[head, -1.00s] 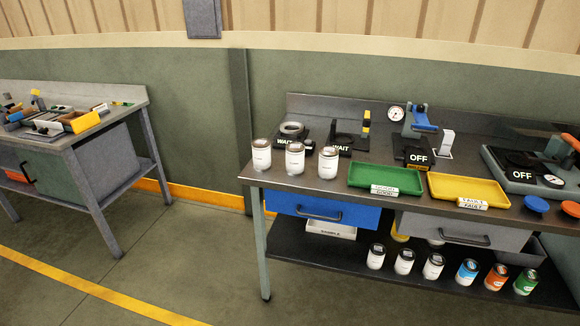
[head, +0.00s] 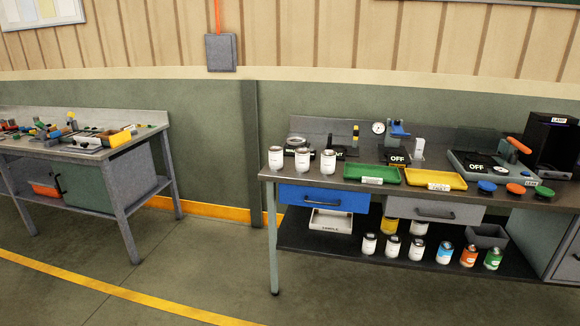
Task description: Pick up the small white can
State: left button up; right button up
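Three white cans stand upright in a row at the left end of the workbench top: a left can (head: 276,158), a middle can (head: 302,160) and a right can (head: 328,162). Three more white cans stand on the lower shelf: a left one (head: 369,244), a middle one (head: 393,246) and a right one (head: 417,249). The shelf cans look slightly smaller, but I cannot tell which one is the small white can. Neither of my grippers is in view.
A green tray (head: 351,174) and a yellow tray (head: 456,182) lie on the workbench (head: 268,174). Blue, orange and green cans stand on the lower shelf (head: 340,246). Another bench (head: 140,144) stands at the left. The floor (head: 205,265) between and before the benches is clear.

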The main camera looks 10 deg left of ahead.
aim_at(302, 155)
jog(key=u, duration=0.85)
jog(key=i, duration=1.7)
jog(key=z, duration=0.65)
jog(key=i, duration=0.3)
jog(key=z, duration=0.25)
